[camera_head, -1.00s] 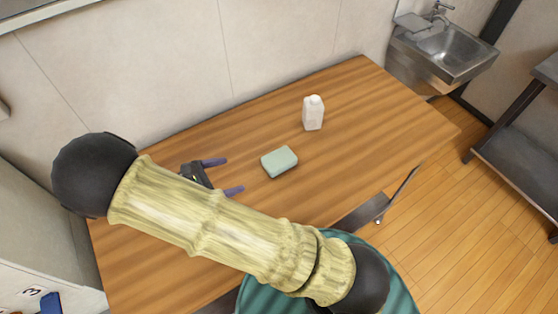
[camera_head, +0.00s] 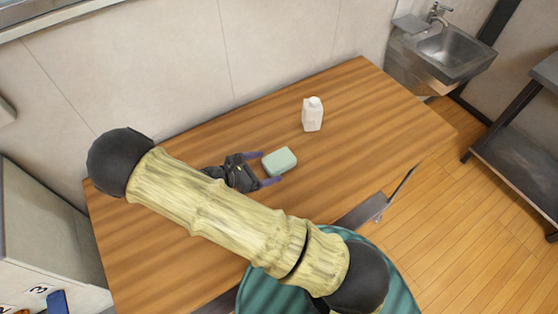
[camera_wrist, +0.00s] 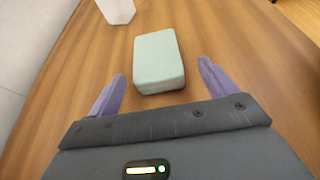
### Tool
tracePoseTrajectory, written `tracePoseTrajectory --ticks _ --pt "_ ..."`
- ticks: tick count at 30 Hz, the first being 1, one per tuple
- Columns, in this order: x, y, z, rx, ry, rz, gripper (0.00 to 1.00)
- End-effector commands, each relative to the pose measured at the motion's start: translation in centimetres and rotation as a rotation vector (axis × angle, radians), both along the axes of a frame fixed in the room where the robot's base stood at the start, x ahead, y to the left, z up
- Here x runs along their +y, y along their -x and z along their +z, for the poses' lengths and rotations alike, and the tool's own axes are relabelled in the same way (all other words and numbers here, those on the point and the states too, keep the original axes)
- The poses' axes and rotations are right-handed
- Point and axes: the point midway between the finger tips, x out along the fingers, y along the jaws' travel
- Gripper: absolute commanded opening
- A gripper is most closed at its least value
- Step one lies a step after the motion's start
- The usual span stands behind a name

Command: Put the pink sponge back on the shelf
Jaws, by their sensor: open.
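No pink sponge shows in either view. A pale green, sponge-like block (camera_head: 280,161) lies flat on the wooden table (camera_head: 345,110); it also shows in the wrist view (camera_wrist: 159,62). My gripper (camera_head: 269,167) is low over the table, just left of the block. In the wrist view, my gripper's (camera_wrist: 162,72) purple fingers are spread, with the block's near end between or just ahead of their tips and gaps on both sides. A white-topped unit (camera_head: 45,255) with number labels at lower left may be the shelf; its inside is mostly hidden.
A white bottle (camera_head: 312,115) stands beyond the block, also in the wrist view (camera_wrist: 117,10). A blue item (camera_head: 57,301) is by the number labels. A sink (camera_head: 450,50) and metal rack (camera_head: 520,150) are at right. The table's right part is clear.

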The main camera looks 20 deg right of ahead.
Motion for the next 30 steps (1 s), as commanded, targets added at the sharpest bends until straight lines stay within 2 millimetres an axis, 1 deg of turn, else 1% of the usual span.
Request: tracePoseTrajectory --ticks 5,7,13,15,18,30 --pt "0.0 0.0 0.0 0.0 0.0 0.0 0.85" --pt "-0.4 -0.2 0.0 0.0 0.001 -0.001 0.85" --pt "-2.8 -1.2 -0.6 0.001 0.004 -0.003 0.85" --pt "-3.7 -1.5 -1.1 0.002 0.003 -0.001 0.85" --pt "-4.4 -1.8 -1.6 0.0 0.001 -0.001 0.85" --pt "-4.5 -1.9 -1.7 -0.001 0.0 0.001 0.85"
